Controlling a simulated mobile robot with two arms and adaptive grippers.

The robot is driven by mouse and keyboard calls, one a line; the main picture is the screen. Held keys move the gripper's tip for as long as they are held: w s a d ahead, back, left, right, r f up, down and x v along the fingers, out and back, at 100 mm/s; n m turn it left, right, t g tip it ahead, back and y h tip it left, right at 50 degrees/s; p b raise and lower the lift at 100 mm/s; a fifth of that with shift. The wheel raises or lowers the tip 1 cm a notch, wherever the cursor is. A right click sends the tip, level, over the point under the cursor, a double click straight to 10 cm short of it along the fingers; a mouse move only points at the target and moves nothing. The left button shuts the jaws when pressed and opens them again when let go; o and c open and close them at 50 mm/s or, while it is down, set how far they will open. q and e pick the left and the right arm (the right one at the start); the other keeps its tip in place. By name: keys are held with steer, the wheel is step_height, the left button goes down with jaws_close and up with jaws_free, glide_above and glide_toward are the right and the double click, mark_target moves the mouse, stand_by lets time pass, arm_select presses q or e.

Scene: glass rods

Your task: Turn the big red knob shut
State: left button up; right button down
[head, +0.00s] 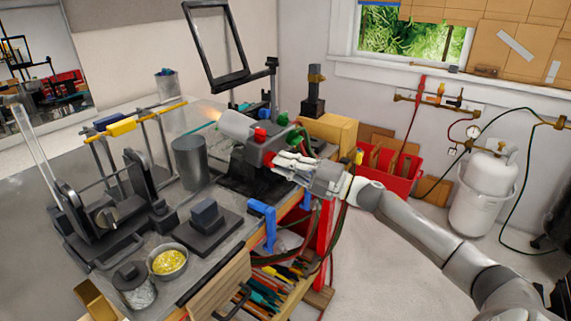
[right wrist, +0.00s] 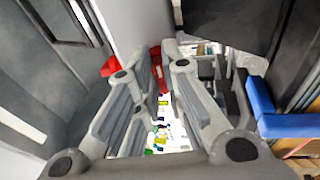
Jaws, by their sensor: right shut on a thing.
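The torch (head: 240,128) stands on the bench with a glow at its mouth. A red knob (head: 260,134) shows on its upper side, and another bit of red (head: 270,156) shows at my right fingertips. My right gripper (head: 279,162) reaches in from the right and is shut on the red knob at the torch's near side. Its fingers hide most of that knob. In the right wrist view, red (right wrist: 157,66) shows between the fingers of my right gripper (right wrist: 160,58). How far the knob is turned cannot be seen. My left gripper is not in view.
Green knobs (head: 282,118) sit close behind my gripper. A blue bracket (head: 262,222) and hoses are below it at the bench edge. A dark cylinder (head: 190,160) stands left of the torch. A white gas tank (head: 487,180) stands at the right wall.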

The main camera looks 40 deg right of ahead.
steer(key=c, duration=1.5)
jaws_free()
steer(key=shift+c, duration=0.2)
steer(key=v, duration=1.2)
